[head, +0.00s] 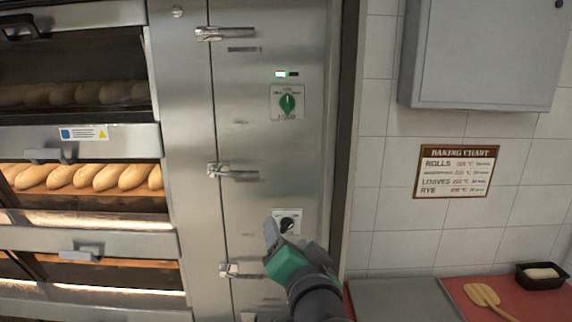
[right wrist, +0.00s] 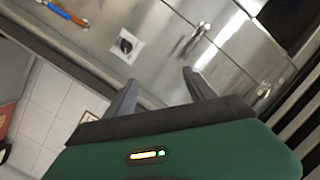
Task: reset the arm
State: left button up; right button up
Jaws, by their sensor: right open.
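My right gripper (head: 272,232) is in front of the steel oven control panel (head: 255,140), just left of and beside the lower black knob (head: 288,222). In the right wrist view my right gripper (right wrist: 160,88) has its two fingers spread apart with nothing between them. The lower knob (right wrist: 126,44) shows there beyond the fingers, and I cannot tell whether anything touches it. The upper green knob (head: 288,103) is on the panel with a lit green indicator above it. My left gripper is not in view.
Deck ovens with loaves (head: 95,178) stand at the left, with door handles (head: 50,155) sticking out. Panel latches (head: 232,172) also protrude. A baking chart (head: 456,171) and grey cabinet (head: 482,55) are on the tiled wall. A wooden paddle (head: 484,294) and black tin (head: 541,277) lie at lower right.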

jog(key=d+f+n+g, duration=0.1)
jog(key=d+f+g, duration=0.1)
jog(key=f, duration=0.6)
jog(key=d+f+n+g, duration=0.2)
jog(key=d+f, duration=0.1)
jog(key=f, duration=0.4)
jog(key=s+d+f+n+g+h, duration=0.1)
jog(key=s+d+f+g, duration=0.2)
jog(key=s+d+f, duration=0.2)
jog(key=s+d+f+n+g+h, duration=0.1)
jog(key=s+d+f+g, duration=0.2)
jog(key=s+f, duration=0.5)
jog(key=s+d+f+g+h+b, duration=0.1)
jog(key=s+d+f+g, duration=0.2)
jog(key=f, duration=0.9)
jog(key=s+d, duration=0.3)
jog(key=shift+s+d+f+n+g, duration=0.2)
jog(key=shift+s+d+n+g, duration=0.1)
jog(key=shift+s+n+g, duration=0.1)
jog(key=shift+w, duration=0.1)
